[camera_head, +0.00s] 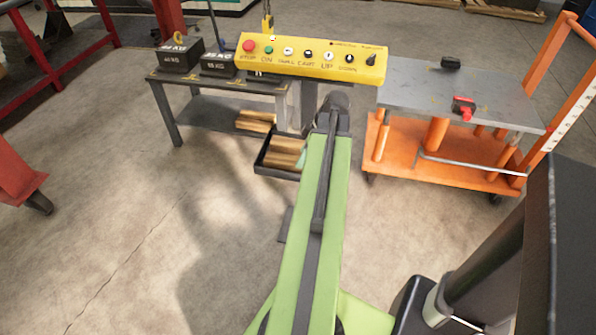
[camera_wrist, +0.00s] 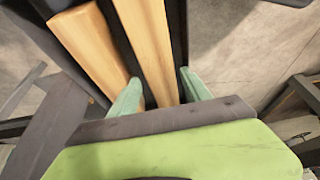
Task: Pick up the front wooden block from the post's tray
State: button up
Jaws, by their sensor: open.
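The post's black tray (camera_head: 262,167) is left of my arm in the head view and holds light wooden blocks lying side by side. The front wooden block (camera_head: 279,161) lies along the near side, its right end by my gripper. In the wrist view my gripper (camera_wrist: 158,92) is open, its two mint fingers apart. One wooden block (camera_wrist: 150,45) runs lengthwise between the fingers, with no clear contact. I cannot tell how deep the fingers reach around it. Another wooden block (camera_wrist: 92,45) lies left of it, beyond the left finger. My arm hides most of the gripper in the head view.
More wood (camera_head: 256,121) lies on a higher level behind the tray. A yellow control panel (camera_head: 315,62) stands above. A grey table with black weights (camera_head: 180,56) is at left, an orange cart (camera_head: 440,150) at right. The concrete floor at front left is clear.

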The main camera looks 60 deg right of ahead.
jog(key=b+x, duration=0.4)
jog(key=x, duration=0.1)
jog(key=shift+s, duration=0.15)
jog(key=shift+r, duration=0.15)
grip_shut()
